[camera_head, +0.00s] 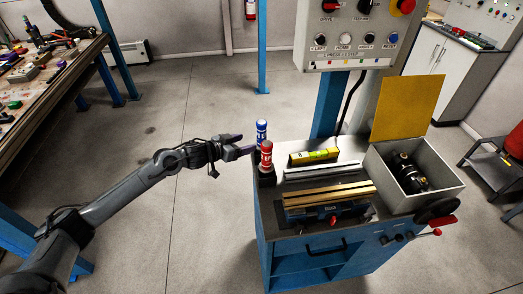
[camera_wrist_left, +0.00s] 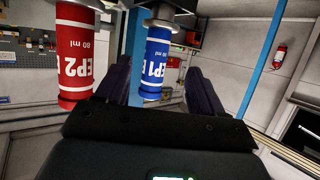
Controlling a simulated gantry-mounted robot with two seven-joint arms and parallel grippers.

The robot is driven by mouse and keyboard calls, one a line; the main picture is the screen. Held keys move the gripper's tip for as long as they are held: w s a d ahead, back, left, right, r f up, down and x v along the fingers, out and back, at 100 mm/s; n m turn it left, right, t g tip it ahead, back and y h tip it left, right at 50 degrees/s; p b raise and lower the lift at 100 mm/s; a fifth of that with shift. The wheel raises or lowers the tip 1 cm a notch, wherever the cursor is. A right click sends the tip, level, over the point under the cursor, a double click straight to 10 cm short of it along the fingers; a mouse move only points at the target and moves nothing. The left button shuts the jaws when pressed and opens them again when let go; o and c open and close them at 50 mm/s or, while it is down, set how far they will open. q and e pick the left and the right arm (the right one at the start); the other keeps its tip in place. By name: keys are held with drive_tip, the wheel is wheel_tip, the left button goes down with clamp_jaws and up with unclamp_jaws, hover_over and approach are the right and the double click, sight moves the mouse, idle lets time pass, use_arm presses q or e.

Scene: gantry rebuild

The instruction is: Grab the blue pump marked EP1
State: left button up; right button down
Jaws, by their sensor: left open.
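The blue pump (camera_head: 262,132) marked EP1 stands upright at the back left corner of the blue workbench. The red pump (camera_head: 266,157) marked EP2 stands just in front of it. My left gripper (camera_head: 240,146) is open at the left of the pumps, its fingers pointing towards the blue one. In the left wrist view the blue pump (camera_wrist_left: 158,48) shows between my two open fingers (camera_wrist_left: 160,82), which do not visibly press on it. The red pump (camera_wrist_left: 76,55) is outside them, close beside the left finger. My right gripper is in neither view.
The workbench top (camera_head: 345,149) also holds a yellow level (camera_head: 314,156), a vise (camera_head: 327,197) and an open grey box (camera_head: 436,196) with a black part inside. A control panel (camera_head: 355,38) stands behind. The floor left of the bench is clear.

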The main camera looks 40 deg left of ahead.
sight(265, 137)
use_arm(q)
drive_tip(key=shift+r+b+x, duration=0.15)
drive_tip(key=shift+b+x, duration=0.25)
drive_tip(key=shift+x, duration=2.35)
drive_tip(key=shift+r+b+x, duration=0.15)
drive_tip(key=shift+b+x, duration=0.2)
drive_tip(key=shift+x, duration=2.4)
drive_tip(key=shift+w+d, duration=0.1)
drive_tip(key=shift+d, duration=0.1)
drive_tip(key=shift+r, duration=0.1)
clamp_jaws()
